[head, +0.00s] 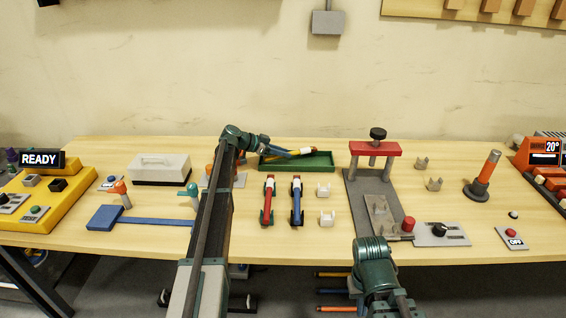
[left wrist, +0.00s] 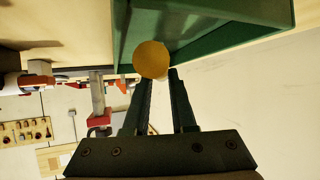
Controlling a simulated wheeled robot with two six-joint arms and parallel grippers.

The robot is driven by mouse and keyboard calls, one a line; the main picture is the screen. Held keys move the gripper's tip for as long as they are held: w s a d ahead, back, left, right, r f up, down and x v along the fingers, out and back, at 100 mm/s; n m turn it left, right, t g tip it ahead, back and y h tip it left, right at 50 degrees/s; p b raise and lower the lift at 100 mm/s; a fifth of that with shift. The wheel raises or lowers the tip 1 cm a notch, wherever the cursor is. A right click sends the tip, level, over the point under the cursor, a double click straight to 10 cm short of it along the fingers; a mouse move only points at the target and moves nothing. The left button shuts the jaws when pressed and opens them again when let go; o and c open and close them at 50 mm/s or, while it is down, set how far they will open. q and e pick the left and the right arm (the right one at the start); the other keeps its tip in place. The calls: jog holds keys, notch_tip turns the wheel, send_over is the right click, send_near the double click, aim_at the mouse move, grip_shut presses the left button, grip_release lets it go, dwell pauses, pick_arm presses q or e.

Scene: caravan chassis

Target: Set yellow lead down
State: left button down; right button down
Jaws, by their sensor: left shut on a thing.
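My left gripper (left wrist: 160,78) is shut on the yellow lead, whose round yellow end (left wrist: 151,59) faces the left wrist camera between the fingertips. The green tray wall (left wrist: 235,45) is close beside the fingers in that view. In the head view my left wrist covers the tray's left end, so I cannot tell whether the lead touches the tray floor.
A red lead (head: 268,200) and a blue lead (head: 296,200) rest on stands in front of the tray. Pale holders (head: 325,190) stand right of them. A red-topped press (head: 375,150) stands further right. A grey-white case (head: 160,169) is at left.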

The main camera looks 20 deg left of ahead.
pick_arm(q)
jog(key=shift+f+b, duration=0.95)
jog(key=shift+f, duration=0.45)
jog(key=shift+f, duration=0.15)
jog(key=c, duration=0.7)
grip_release()
jog(key=shift+c, duration=0.2)
jog(key=shift+a+r, duration=0.1)
jog(key=shift+r, duration=0.25)
jog(key=p+v, duration=0.5)
jog(key=v, duration=0.5)
jog(key=shift+s+a+r, duration=0.1)
jog(key=shift+s+a+r+p, duration=0.2)
jog(key=shift+s+a+p, duration=0.2)
jog(key=shift+a, duration=0.15)
